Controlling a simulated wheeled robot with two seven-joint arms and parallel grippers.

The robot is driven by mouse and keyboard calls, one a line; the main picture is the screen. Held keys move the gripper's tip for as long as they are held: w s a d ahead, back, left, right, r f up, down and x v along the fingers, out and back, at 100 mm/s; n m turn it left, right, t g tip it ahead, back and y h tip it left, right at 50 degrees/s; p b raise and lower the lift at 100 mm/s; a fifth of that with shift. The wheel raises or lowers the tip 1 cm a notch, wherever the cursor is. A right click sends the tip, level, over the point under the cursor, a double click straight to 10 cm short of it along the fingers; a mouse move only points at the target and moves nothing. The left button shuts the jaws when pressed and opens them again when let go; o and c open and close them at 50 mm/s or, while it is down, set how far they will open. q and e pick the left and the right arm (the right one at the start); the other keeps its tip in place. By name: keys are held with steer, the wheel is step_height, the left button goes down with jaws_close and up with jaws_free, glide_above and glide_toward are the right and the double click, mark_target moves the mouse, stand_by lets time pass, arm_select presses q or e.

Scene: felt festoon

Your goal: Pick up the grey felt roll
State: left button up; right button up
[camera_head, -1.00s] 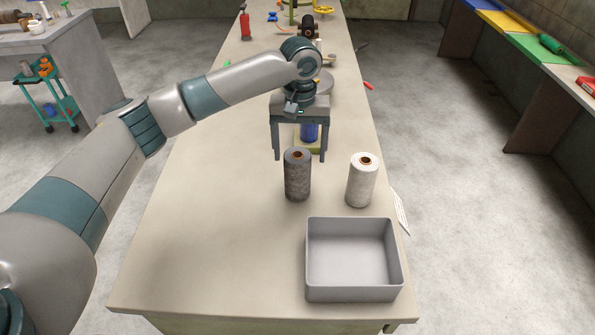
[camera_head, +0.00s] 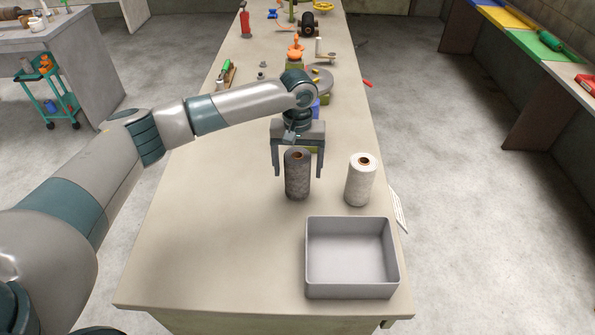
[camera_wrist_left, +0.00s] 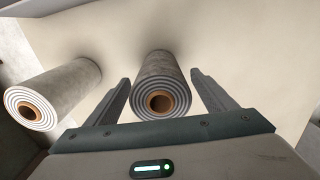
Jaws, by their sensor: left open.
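The grey felt roll (camera_head: 298,177) stands upright on the table, with a brown core at its top. My left gripper (camera_head: 298,172) is open just behind it in the head view, with one finger to each side of the roll. In the left wrist view the grey roll (camera_wrist_left: 160,85) lies between the two open fingers (camera_wrist_left: 162,92), with a gap on each side. The roll hides part of the gripper in the head view. My right gripper is in neither view.
A white felt roll (camera_head: 360,182) stands to the right of the grey one and also shows in the left wrist view (camera_wrist_left: 58,90). A grey open bin (camera_head: 351,294) stands in front, empty. The table (camera_head: 215,240) is clear at front left. Tools lie farther back.

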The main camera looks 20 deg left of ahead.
arm_select(q)
steer(key=shift+f, duration=1.2)
steer(key=c, duration=1.5)
steer(key=shift+o, duration=0.2)
steer(key=shift+r, duration=0.2)
steer(key=shift+r, duration=0.25)
step_height(320, 180, up, 3)
steer(key=shift+r+b, duration=0.1)
steer(key=shift+b, duration=0.75)
steer(key=s+d+r+b, duration=0.2)
steer(key=s+d+r, duration=0.5)
steer(key=s+d, duration=0.1)
steer(key=shift+d+b, duration=0.2)
steer(key=shift+b, duration=0.15)
